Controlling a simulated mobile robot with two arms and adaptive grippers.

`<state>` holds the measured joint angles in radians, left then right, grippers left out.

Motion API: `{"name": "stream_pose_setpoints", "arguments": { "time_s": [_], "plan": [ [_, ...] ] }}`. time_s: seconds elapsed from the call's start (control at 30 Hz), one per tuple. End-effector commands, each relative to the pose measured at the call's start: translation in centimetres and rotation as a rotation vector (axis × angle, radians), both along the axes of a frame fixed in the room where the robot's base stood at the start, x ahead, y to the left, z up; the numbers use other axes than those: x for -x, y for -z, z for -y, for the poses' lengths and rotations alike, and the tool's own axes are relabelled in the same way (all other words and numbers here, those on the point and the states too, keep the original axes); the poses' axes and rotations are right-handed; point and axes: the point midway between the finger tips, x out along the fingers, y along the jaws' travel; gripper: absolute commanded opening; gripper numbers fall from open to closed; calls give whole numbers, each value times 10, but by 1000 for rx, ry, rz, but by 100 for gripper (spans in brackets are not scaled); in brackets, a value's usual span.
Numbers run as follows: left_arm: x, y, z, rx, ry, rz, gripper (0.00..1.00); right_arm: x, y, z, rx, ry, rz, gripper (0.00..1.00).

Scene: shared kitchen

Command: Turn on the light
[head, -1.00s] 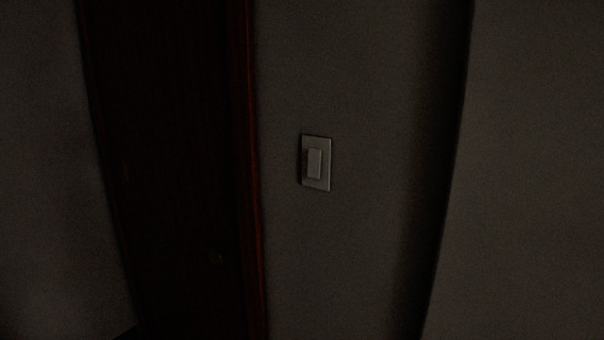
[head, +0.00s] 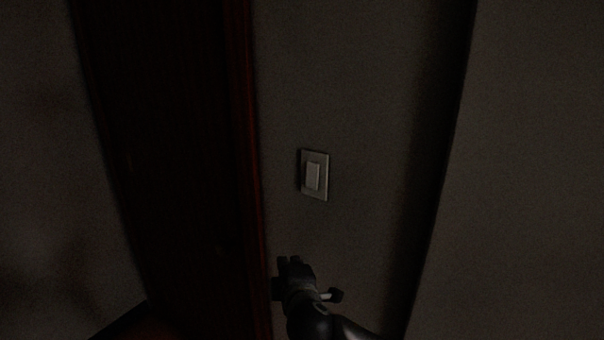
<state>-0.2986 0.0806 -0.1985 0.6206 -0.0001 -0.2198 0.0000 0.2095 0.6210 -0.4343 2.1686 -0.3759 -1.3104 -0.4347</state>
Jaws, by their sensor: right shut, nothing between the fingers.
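A light switch (head: 313,176) with a pale rectangular plate and a raised rocker is on the grey wall, right of the door frame. The room is dark. My right gripper (head: 289,260) is black and comes up from the bottom of the head view. It is shut and empty, below and slightly left of the switch in the picture, apart from it. My left gripper is not in view.
A dark door (head: 165,150) with a reddish-brown frame (head: 244,150) stands left of the switch. A wall edge with a dark shadow runs down to the right of it. The wall around the switch is bare.

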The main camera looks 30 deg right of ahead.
Motion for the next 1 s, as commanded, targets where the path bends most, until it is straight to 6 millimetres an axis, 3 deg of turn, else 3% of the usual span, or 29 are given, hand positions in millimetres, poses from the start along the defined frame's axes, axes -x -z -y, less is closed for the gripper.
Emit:
{"name": "stream_pose_setpoints", "arguments": {
  "time_s": [0.03, 0.1, 0.2, 0.3, 0.47, 0.8, 1.0],
  "plan": [
    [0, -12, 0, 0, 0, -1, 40, 8, -45, -4, 33, -8, 48, 0],
    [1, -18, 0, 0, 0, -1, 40, 22, -86, -7, 71, -11, 99, 0],
    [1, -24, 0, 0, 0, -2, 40, 41, -127, -10, 108, -12, 151, 0],
    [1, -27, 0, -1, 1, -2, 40, 55, -151, -11, 131, -10, 184, 0],
    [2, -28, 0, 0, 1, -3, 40, 63, -164, -12, 143, -10, 203, 0],
    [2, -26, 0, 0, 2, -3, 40, 62, -162, -12, 142, -10, 203, 0],
    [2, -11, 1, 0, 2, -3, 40, 51, -158, -7, 143, -7, 205, 0]
  ]
}}
